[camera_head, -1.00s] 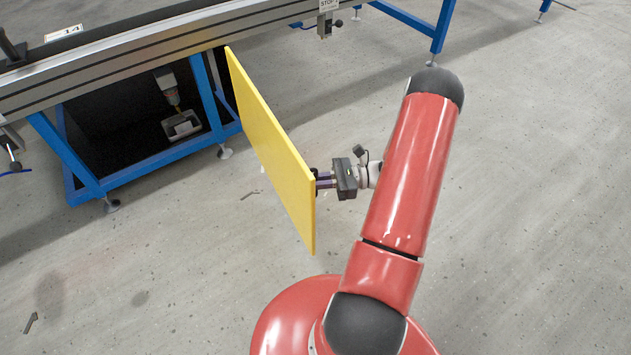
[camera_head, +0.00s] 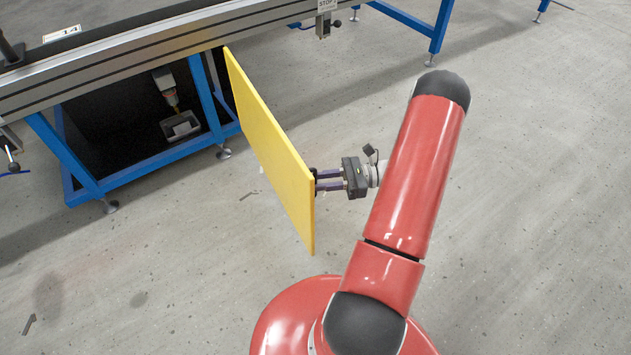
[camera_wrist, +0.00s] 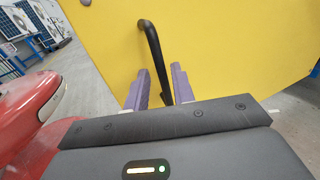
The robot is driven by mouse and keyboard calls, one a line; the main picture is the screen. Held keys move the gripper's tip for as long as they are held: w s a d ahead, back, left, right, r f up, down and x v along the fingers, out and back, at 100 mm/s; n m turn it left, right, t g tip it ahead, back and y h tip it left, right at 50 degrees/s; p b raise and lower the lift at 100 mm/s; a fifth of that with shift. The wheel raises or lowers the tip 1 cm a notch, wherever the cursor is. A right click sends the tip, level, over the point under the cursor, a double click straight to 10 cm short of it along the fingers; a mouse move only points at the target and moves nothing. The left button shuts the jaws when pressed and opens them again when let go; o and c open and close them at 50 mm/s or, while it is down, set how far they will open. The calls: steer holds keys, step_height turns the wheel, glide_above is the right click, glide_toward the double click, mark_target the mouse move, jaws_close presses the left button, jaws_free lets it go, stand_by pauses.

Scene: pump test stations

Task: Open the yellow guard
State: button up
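The yellow guard (camera_head: 272,150) is a flat panel hinged at the blue frame under the conveyor. It stands swung out into the aisle, well away from the frame, and the space behind it is exposed. Its black bar handle (camera_wrist: 153,50) is on the face toward my gripper, and in the wrist view the guard (camera_wrist: 225,45) fills most of the background. My gripper (camera_head: 318,181) is at the guard's outer edge region. In the wrist view its two purple fingers (camera_wrist: 159,88) are apart, one each side of the handle's lower end, with gaps showing. The fingertips' exact depth is unclear.
The conveyor (camera_head: 130,58) runs along the top left on blue legs. Under it, a dark bay holds a nozzle-like device (camera_head: 166,88) above a grey tray (camera_head: 181,126). The floor right of the guard is open.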

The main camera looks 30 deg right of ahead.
steer(key=v, duration=0.5)
steer(key=shift+s+d, duration=0.1)
stand_by(0.4)
